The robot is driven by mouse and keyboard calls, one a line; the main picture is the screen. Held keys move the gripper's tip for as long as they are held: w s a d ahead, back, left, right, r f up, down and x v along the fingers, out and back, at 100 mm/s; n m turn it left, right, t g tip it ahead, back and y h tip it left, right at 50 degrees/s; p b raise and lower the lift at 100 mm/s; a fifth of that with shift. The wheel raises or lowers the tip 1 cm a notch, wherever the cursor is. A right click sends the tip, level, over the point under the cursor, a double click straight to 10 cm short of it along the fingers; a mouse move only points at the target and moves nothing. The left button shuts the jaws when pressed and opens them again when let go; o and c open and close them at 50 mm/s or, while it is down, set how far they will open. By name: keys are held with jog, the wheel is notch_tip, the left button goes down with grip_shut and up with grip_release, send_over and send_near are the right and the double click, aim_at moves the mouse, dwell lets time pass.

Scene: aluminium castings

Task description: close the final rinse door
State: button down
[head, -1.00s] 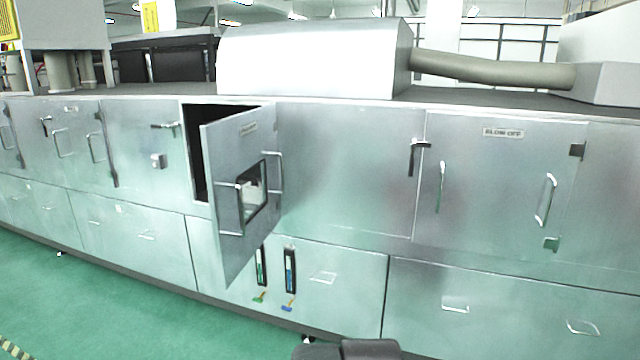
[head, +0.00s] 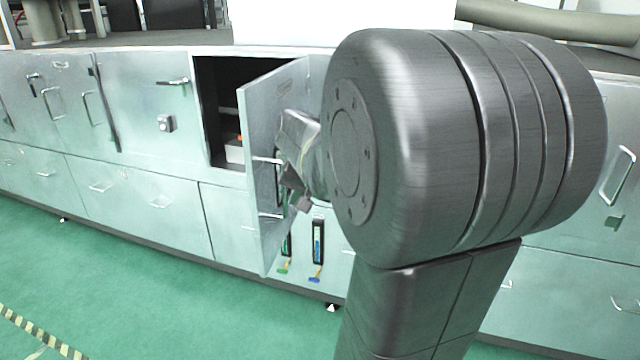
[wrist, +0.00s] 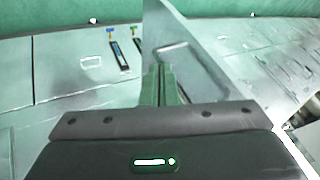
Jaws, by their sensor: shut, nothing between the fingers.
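My gripper (head: 292,188) is at the door's outer face, near the handle and window, and partly hidden by my arm. In the wrist view my gripper (wrist: 163,70) has its fingers together in front of the door panel (wrist: 158,25), with nothing between them. I cannot tell whether they touch the door.
A latch handle (head: 172,81) sits on the fixed panel left of the opening. Green floor (head: 150,290) in front is clear. My arm hides the right of the cabinet.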

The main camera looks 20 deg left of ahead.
jog(key=a, duration=0.1)
jog(key=p, duration=0.2)
send_near(261, 217)
notch_tip(261, 217, down, 4)
jog(key=w, duration=0.2)
jog(key=shift+s+a+p, duration=0.1)
jog(key=shift+a+p, duration=0.25)
jog(key=shift+a, duration=0.7)
